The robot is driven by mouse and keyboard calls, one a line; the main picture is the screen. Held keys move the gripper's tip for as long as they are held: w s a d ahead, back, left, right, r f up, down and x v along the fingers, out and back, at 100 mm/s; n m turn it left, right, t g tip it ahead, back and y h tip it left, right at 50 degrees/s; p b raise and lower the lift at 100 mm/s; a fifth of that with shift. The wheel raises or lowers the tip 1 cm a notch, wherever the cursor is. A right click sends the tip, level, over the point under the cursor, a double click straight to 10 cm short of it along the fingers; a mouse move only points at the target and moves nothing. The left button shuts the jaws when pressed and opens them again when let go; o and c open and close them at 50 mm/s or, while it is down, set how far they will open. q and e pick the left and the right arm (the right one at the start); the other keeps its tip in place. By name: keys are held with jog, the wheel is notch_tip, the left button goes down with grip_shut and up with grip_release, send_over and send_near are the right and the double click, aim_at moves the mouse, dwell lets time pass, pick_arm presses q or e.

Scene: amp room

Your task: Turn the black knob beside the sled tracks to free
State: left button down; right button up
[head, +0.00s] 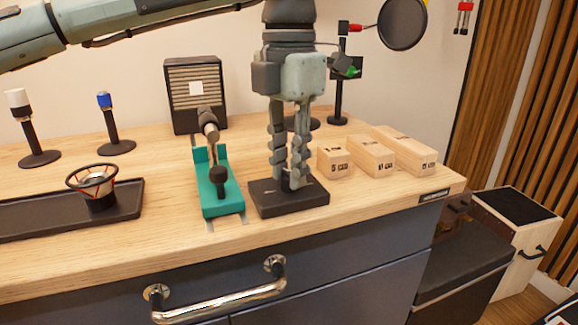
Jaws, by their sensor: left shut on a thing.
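My left gripper (290,178) points straight down, its fingertips low over a black base plate (318,196) on the wooden counter. It is shut on the black knob, which is mostly hidden between and behind the fingers, so its setting cannot be read. The plate is just right of the green sled (222,200), which sits on pale metal tracks (212,227). The sled carries a black clamp knob and a dark microphone (208,125) tilted toward the speaker. My right gripper is out of view.
A speaker box (185,118) stands behind the sled. Several labelled wooden blocks (370,158) are right of my gripper. A black tray (125,205) with a round mount is at left, two microphones on stands behind it. A pop filter (402,24) is at back right.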

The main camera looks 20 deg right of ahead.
pick_arm(q)
jog(key=n, duration=0.2)
jog(key=shift+n, duration=0.4)
jog(key=n+b, duration=0.1)
jog(key=n, duration=0.3)
jog(key=shift+n+b, duration=0.3)
jog(key=n, duration=0.2)
jog(key=shift+n+b, duration=0.3)
jog(key=shift+b, duration=0.05)
jog(key=n, duration=0.3)
jog(key=shift+b, duration=0.35)
jog(key=shift+n, duration=0.5)
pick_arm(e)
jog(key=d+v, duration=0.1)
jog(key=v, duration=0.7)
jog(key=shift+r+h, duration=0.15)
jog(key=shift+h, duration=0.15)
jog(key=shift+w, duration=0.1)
